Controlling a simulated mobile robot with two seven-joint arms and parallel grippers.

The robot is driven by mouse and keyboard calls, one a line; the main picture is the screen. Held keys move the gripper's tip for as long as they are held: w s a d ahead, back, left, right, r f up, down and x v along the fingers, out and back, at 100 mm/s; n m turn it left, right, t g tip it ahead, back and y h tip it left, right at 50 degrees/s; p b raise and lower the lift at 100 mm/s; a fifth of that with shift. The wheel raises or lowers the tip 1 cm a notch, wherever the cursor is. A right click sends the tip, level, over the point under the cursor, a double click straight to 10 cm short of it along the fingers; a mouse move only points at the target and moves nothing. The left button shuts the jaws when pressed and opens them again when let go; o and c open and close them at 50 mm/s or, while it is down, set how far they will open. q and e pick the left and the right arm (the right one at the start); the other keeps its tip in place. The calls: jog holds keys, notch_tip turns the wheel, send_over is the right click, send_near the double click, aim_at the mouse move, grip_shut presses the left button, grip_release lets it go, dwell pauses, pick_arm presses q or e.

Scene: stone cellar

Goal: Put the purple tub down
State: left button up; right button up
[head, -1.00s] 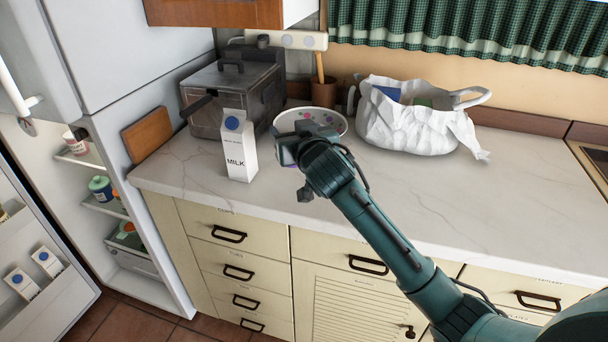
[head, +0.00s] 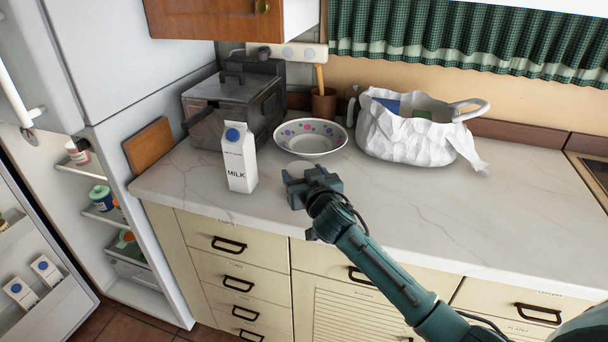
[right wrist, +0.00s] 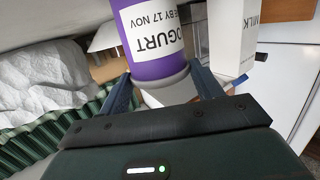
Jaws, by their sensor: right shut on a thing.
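The purple tub (right wrist: 153,45) shows in the right wrist view, with a white label reading YOGURT and a use-by date. My right gripper (right wrist: 155,90) is shut on it, one finger on each side of its pale end. In the head view my right gripper (head: 292,186) is over the front part of the worktop (head: 400,200), to the right of the milk carton (head: 239,160). I cannot make out the tub in the head view. Whether it touches the worktop is not clear. My left gripper is not in view.
A spotted bowl (head: 310,151) stands behind the gripper. A white bag (head: 415,140) with things in it stands at the back right, a dark metal appliance (head: 235,103) at the back left. The worktop right of my arm is clear. The fridge stands open at the left.

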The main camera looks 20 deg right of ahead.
jog(key=shift+f, duration=0.2)
jog(key=o, duration=1)
jog(key=shift+r, duration=0.1)
jog(key=shift+r, duration=0.3)
jog(key=shift+s+f, duration=0.1)
jog(key=shift+s, duration=0.25)
jog(key=s+r, duration=0.2)
jog(key=s, duration=0.9)
jog(key=s+a+f+n+g+y, duration=0.1)
jog(key=s+f, duration=0.6)
jog(key=s+a+f+n+g+y, duration=0.1)
jog(key=s+a+f+g, duration=0.1)
jog(key=s+f, duration=0.5)
jog(key=s+a+f+n+g+y, duration=0.1)
jog(key=s+f+g, duration=0.1)
jog(key=s+f, duration=0.6)
jog(key=shift+s+a+f+y+b, duration=0.1)
jog(key=shift+a+f+y+b, duration=0.05)
jog(key=shift+a+y+b, duration=0.15)
